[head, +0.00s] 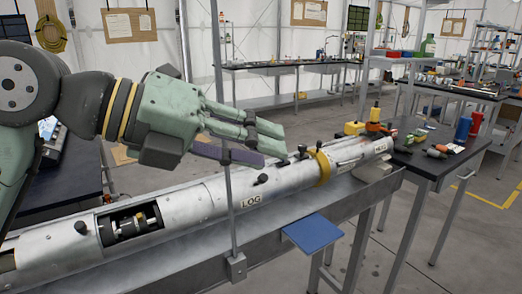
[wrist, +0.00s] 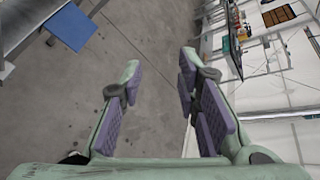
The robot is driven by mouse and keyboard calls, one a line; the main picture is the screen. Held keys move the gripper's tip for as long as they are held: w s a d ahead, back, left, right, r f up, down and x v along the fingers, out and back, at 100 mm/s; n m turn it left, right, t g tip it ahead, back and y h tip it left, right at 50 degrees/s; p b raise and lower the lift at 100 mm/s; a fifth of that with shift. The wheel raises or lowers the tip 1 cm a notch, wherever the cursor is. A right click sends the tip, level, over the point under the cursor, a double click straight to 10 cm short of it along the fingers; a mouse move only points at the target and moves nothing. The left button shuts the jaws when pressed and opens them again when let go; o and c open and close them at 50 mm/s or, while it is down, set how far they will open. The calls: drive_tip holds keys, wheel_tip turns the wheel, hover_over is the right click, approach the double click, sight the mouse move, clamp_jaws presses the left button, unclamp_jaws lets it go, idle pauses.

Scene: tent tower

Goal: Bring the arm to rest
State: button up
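My arm reaches in from the left of the head view. The gripper is open and empty.
The tube lies along a grey bench (head: 205,262), with an open window in its side. A blue panel (head: 312,232) juts from the bench front. A dark table (head: 440,160) with tools stands right.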

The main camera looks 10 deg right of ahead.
drive_tip(key=shift+s+d+r, duration=0.15)
drive_tip(key=shift+s+r, duration=0.2)
drive_tip(key=shift+s, duration=0.05)
drive_tip(key=shift+h, duration=0.3)
